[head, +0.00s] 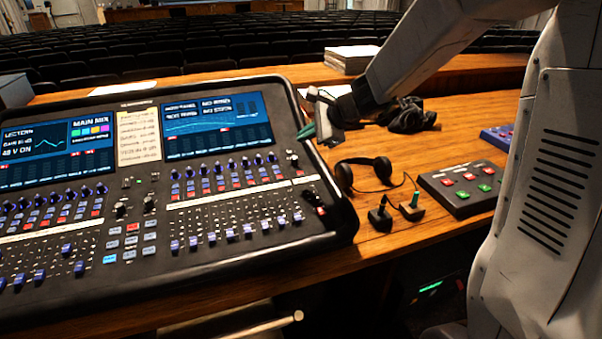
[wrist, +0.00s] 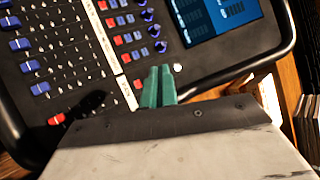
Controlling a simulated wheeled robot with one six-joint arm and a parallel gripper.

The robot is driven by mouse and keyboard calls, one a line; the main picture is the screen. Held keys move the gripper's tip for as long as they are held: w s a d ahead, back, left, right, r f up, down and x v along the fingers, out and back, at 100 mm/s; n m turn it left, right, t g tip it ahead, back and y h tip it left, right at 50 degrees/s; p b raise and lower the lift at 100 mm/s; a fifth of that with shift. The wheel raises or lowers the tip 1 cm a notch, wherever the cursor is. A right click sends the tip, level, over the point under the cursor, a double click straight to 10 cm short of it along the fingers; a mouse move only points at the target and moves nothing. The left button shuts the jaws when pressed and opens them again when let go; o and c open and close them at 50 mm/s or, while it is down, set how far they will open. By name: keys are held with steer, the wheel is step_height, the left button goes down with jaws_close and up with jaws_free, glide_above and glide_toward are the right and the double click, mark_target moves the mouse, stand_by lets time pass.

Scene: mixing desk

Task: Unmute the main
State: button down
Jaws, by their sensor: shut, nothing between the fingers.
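The mixing desk (head: 335,225) is a black console with two screens, rows of blue knobs, small red and blue buttons and faders. My gripper (head: 308,131) has teal fingers, shut and empty, above the right screen's outer edge. In the wrist view the shut fingers (wrist: 159,72) point at the panel, close to a pale round knob (wrist: 178,67) and a red button (wrist: 137,84). A red fader cap (wrist: 56,119) lies lower left there, and shows at the desk's right edge (head: 320,210) in the head view. I cannot read which button is the main mute. Contact is unclear.
Right of the desk are headphones (head: 365,172), two small joystick-like devices (head: 411,208) and a button box (head: 462,188) with red and green buttons. A paper stack (head: 350,62) stands behind. A second, blue box (head: 497,137) is at the far right.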

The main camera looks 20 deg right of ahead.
mark_target(300, 173)
steer(key=shift+w+f, duration=0.2)
steer(key=shift+f, duration=2)
steer(key=shift+w+f, duration=0.2)
steer(key=shift+f, duration=1.95)
steer(key=shift+f, duration=0.45)
steer(key=shift+w+f, duration=0.1)
steer(key=shift+f, duration=0.2)
steer(key=shift+r, duration=0.75)
